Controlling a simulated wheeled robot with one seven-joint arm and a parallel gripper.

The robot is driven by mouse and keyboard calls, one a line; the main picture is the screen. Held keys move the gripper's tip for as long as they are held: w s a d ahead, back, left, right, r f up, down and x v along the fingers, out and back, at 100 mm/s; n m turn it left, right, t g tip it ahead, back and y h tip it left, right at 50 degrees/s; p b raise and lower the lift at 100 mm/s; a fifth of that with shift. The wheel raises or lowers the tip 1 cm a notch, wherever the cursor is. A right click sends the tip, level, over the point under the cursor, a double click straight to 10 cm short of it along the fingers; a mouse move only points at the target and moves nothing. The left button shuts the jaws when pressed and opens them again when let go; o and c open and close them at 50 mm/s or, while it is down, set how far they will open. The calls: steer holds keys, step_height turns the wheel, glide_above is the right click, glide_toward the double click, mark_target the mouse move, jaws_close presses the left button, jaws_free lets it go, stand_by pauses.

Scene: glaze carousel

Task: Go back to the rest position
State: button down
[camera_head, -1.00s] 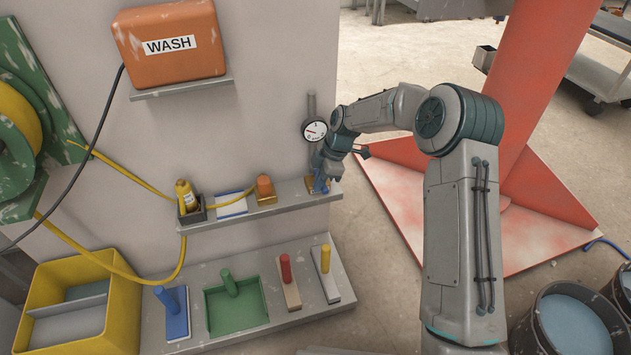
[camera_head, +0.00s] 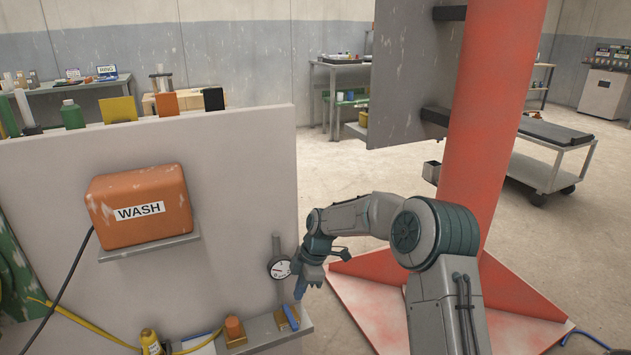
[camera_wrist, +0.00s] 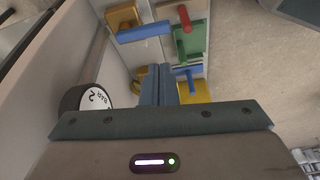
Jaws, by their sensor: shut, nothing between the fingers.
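My gripper (camera_head: 302,288) hangs over the right end of the small wall shelf, fingers pointing down, beside the round pressure gauge (camera_head: 279,268). In the wrist view its two blue-grey fingers (camera_wrist: 157,84) are together with nothing between them.
The orange WASH box (camera_head: 139,207) sits on the panel (camera_head: 240,180). A red column (camera_head: 490,130) with a wide base stands right of my arm. Open floor lies behind.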

steer(key=s+d+r+m+t+h+p, duration=0.1)
steer(key=s+d+r+m+p, duration=0.35)
steer(key=r, duration=0.55)
steer(key=s+d+r+m+t+h+p, duration=0.1)
steer(key=s+d+r+m+p, duration=0.3)
steer(key=r, duration=0.6)
steer(key=s+d+r+m+h+p, duration=0.1)
steer(key=s+d+r+m+p, duration=0.1)
steer(key=s+d+r+p, duration=0.5)
steer(key=s+d+r+m+t+p, duration=0.1)
steer(key=s+d+r+m+p, duration=0.1)
steer(key=s+r+m+p, duration=0.3)
steer(key=s+d+r+m+t+p, duration=0.1)
steer(key=s+d+r+m+p, duration=0.2)
steer(key=s+r, duration=0.8)
steer(key=m+p, duration=0.2)
steer(key=m, duration=0.1)
steer(key=shift+a, duration=0.1)
